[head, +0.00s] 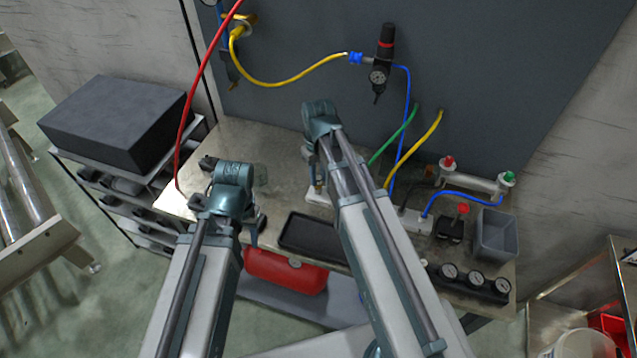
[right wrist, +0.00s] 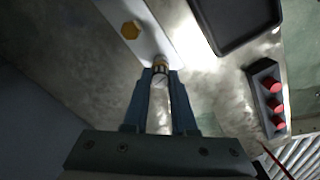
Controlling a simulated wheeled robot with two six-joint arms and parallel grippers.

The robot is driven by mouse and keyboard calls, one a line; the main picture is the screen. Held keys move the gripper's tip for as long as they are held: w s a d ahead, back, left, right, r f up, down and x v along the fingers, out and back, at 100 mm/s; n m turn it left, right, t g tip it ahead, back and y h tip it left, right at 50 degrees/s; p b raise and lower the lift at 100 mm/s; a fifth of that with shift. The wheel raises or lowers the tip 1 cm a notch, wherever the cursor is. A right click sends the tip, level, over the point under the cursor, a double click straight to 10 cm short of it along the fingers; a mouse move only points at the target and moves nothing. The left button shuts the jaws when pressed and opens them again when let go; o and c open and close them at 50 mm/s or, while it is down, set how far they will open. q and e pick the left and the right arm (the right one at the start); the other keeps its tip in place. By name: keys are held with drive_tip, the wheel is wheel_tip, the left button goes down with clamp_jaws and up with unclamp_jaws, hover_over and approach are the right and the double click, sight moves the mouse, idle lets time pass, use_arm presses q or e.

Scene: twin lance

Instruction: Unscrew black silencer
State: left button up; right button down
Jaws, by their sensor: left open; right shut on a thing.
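In the right wrist view my right gripper (right wrist: 160,78) is shut on a small pale metal fitting with a brass-coloured ring (right wrist: 160,64). The fitting is at the edge of a white plate (right wrist: 158,40), which also bears a gold hexagonal piece (right wrist: 131,30). In the head view the white plate (head: 318,196) lies below my right gripper (head: 316,172), whose fingers are mostly hidden by its wrist. My left gripper (head: 250,228) is open near the table's front edge, partly covered by its arm. I cannot make out a black silencer for certain.
A black tray (head: 300,235) lies beside the white plate. A gauge block (head: 470,283), a grey bin (head: 496,233) and a valve manifold (head: 470,178) stand at the right. Hoses hang from the back panel. A red tank (head: 285,270) is under the table.

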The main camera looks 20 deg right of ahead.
drive_tip(key=shift+r+p, duration=0.65)
idle(0.6)
drive_tip(key=shift+r+p, duration=1.6)
drive_tip(key=shift+f, duration=0.1)
